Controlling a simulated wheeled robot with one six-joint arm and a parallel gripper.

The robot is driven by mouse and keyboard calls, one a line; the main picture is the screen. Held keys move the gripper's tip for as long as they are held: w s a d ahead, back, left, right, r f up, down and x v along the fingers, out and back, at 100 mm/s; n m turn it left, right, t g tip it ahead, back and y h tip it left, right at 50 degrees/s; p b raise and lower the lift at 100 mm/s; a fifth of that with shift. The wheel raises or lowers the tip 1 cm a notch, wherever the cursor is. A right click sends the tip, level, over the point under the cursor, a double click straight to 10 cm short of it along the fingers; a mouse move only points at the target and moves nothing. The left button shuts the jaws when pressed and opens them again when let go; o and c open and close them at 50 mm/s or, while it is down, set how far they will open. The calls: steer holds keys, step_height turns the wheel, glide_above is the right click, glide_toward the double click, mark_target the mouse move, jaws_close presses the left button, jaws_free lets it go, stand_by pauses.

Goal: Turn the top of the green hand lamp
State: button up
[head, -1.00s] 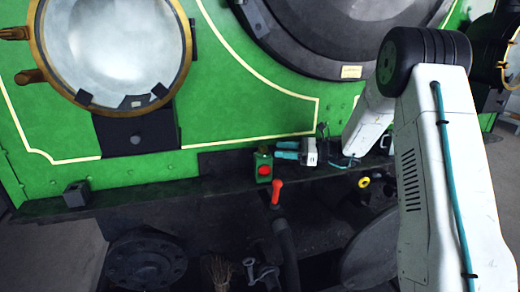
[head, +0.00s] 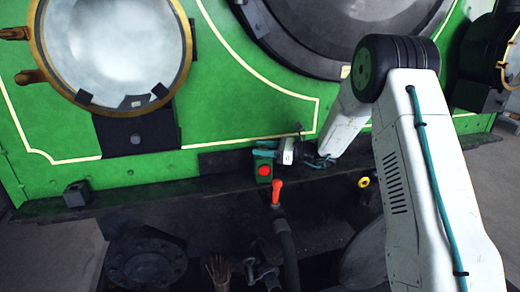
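The green hand lamp (head: 264,170), a small green box with a round red lens, stands upright on the dark ledge below the green front plate. My gripper (head: 264,148) comes in from the right, level with the lamp's top. Its two teal fingers look parted, one behind and one in front of the lamp's top, which they mostly hide. I cannot tell whether they touch it.
An orange-red handle (head: 277,190) stands just below and right of the lamp. A yellow ring (head: 364,182) is farther right. A small dark block (head: 76,194) sits on the ledge (head: 150,193) at the left. The ledge between block and lamp is clear.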

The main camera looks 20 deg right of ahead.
steer(key=c, duration=0.8)
steer(key=shift+o, duration=0.2)
steer(key=shift+m+t+h, duration=0.3)
steer(key=shift+m+t, duration=0.1)
steer(key=shift+t, duration=0.2)
steer(key=m+t+h, duration=0.4)
steer(key=t, duration=0.1)
steer(key=shift+a+m+h, duration=0.1)
steer(key=shift+m+h, duration=0.2)
steer(key=shift+h, duration=0.1)
steer(key=m+t+h, duration=0.1)
steer(key=m+h, duration=0.1)
steer(key=h, duration=0.1)
steer(key=m+t+h, duration=0.1)
steer(key=m+h, duration=0.1)
steer(key=shift+t+h, duration=0.4)
steer(key=shift+h, duration=0.3)
steer(key=o, duration=0.9)
steer(key=shift+o, duration=0.2)
steer(key=shift+s, duration=0.1)
